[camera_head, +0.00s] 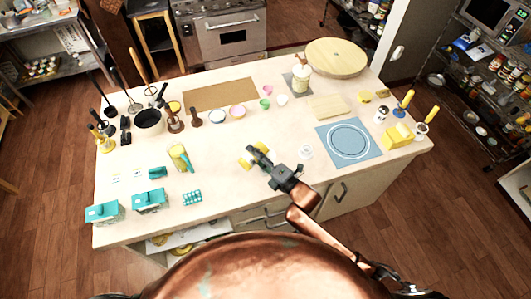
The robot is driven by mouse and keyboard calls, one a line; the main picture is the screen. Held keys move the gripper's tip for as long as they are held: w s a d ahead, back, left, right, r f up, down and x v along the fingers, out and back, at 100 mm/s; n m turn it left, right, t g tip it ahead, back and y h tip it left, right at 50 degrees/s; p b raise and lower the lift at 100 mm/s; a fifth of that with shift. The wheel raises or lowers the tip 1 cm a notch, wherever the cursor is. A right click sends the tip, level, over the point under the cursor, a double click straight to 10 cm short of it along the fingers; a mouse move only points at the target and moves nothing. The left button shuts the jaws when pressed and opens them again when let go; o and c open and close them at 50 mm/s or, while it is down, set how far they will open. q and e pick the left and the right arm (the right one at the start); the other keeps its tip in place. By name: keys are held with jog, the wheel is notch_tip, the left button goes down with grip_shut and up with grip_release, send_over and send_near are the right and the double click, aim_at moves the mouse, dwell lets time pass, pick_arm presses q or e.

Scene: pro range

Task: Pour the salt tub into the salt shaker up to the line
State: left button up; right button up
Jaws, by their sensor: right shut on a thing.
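My right gripper (254,155) reaches over the middle of the worktop. It is shut on a small yellow thing (245,163) that shows on both sides of the dark fingers. The fingers hide part of it, and I cannot tell whether it is the salt tub. A small white or clear thing (306,151) stands just right of the gripper. A small white shaker-like jar with a dark top (382,114) stands farther right, behind the blue mat. I cannot tell which is the salt shaker, and no fill line is readable. My left gripper is not in view.
A blue mat with a ring pattern (374,152) lies to the right, beside a yellow block (398,135). A yellow canister (178,156) and teal boxes (148,201) stand left. Small bowls (217,116) and a brown mat (215,93) lie behind. The worktop in front of the gripper is clear.

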jog(key=shift+w+r+m+p, duration=0.1)
jog(key=shift+r+m+p, duration=0.25)
jog(key=shift+m+p, duration=0.25)
dwell(1.3)
jog(key=shift+f, duration=0.1)
